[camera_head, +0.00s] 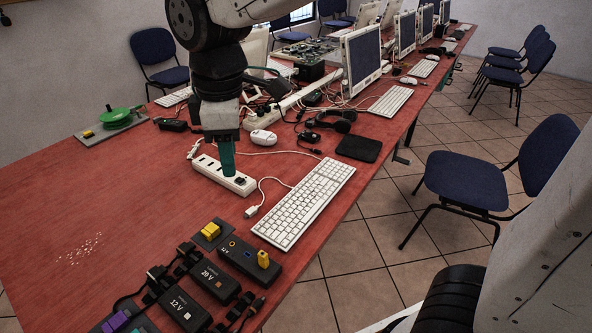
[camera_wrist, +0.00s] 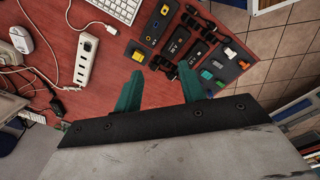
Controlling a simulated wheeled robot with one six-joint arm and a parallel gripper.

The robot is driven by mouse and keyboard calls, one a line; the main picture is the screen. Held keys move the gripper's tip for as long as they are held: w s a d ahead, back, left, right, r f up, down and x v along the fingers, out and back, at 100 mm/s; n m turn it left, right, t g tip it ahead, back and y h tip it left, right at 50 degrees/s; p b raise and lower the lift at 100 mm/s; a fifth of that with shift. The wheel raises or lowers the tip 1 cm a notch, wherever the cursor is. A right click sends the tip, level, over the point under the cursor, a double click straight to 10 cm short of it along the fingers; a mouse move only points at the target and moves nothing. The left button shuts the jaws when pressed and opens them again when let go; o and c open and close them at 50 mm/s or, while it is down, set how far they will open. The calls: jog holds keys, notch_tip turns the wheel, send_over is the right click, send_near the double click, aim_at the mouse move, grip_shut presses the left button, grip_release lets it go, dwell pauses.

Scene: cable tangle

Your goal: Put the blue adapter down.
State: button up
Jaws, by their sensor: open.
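My gripper (camera_head: 228,158) hangs over the white power strip in the head view. In the wrist view its two teal fingers (camera_wrist: 170,93) stand wide apart with nothing between them. I cannot clearly pick out a blue adapter. Two black adapters lie at the near edge in the head view, one marked 20 V (camera_head: 215,280) and one marked 12 V (camera_head: 185,308).
The power strip (camera_head: 212,171) lies below my gripper, with a keyboard (camera_head: 305,203) to its right. A black box with a yellow peg (camera_head: 250,262) lies near the adapters. A mouse (camera_head: 263,137), headphones and loose cables clutter the far side. The red table's left part (camera_head: 85,205) is mostly clear.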

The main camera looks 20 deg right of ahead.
jog(key=s+d+f+m, duration=0.1)
jog(key=s+d+m, duration=1.4)
jog(key=d, duration=0.6)
jog(key=shift+s+f+m+t, duration=0.15)
jog(key=shift+s+m+t, duration=0.2)
jog(key=shift+s, duration=0.6)
